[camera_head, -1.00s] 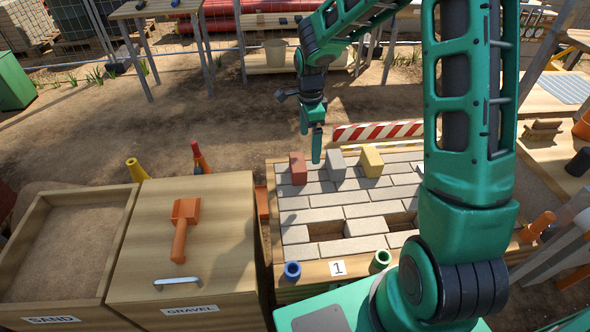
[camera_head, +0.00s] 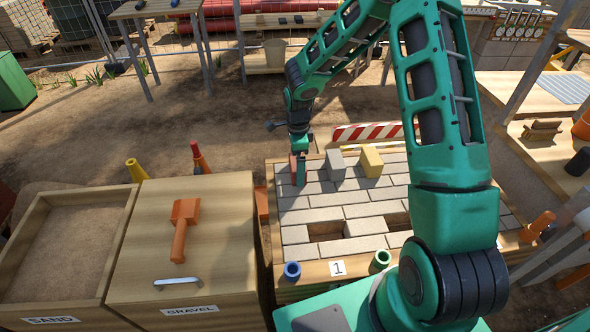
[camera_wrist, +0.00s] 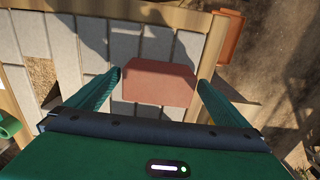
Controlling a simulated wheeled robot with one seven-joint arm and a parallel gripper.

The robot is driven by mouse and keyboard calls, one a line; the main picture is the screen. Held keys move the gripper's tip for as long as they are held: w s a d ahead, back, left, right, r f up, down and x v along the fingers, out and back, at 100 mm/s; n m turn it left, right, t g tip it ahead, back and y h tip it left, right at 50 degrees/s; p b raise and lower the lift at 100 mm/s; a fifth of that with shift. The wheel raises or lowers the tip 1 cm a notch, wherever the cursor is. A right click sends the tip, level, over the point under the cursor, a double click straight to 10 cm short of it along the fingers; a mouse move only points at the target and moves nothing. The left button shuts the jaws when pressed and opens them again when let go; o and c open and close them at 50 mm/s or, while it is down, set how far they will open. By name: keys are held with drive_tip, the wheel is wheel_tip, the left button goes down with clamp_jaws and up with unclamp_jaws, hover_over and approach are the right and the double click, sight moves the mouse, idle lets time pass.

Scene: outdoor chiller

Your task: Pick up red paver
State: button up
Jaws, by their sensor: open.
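The red paver (camera_wrist: 158,82) stands on the paved bench between the two green fingers of my gripper (camera_wrist: 158,88) in the wrist view. My gripper is open, with one finger on each side of the paver. A small gap shows on the right side, and the left finger is close to it. In the head view the red paver (camera_head: 293,167) is mostly hidden behind my gripper (camera_head: 299,170), at the far left corner of the bench.
A grey paver (camera_head: 335,165) and a yellow paver (camera_head: 371,162) stand to the right of the red one. The paved surface (camera_head: 330,197) has dark gaps near its front. A striped barrier (camera_head: 368,132) runs behind. The gravel box (camera_head: 215,235) is at left.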

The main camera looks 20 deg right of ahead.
drive_tip(key=shift+f, duration=0.9)
drive_tip(key=c, duration=1.6)
drive_tip(key=shift+r, duration=0.55)
wheel_tip(320, 180, up, 4)
drive_tip(key=shift+s+a+f, duration=0.1)
drive_tip(key=shift+f, duration=0.1)
drive_tip(key=s+a+r, duration=0.4)
drive_tip(key=s+a, duration=0.1)
drive_tip(key=s+a+r, duration=0.2)
drive_tip(key=a, duration=0.1)
drive_tip(key=shift+s+a+r, duration=0.15)
drive_tip(key=shift+s+r, duration=0.05)
drive_tip(key=shift+s, duration=0.15)
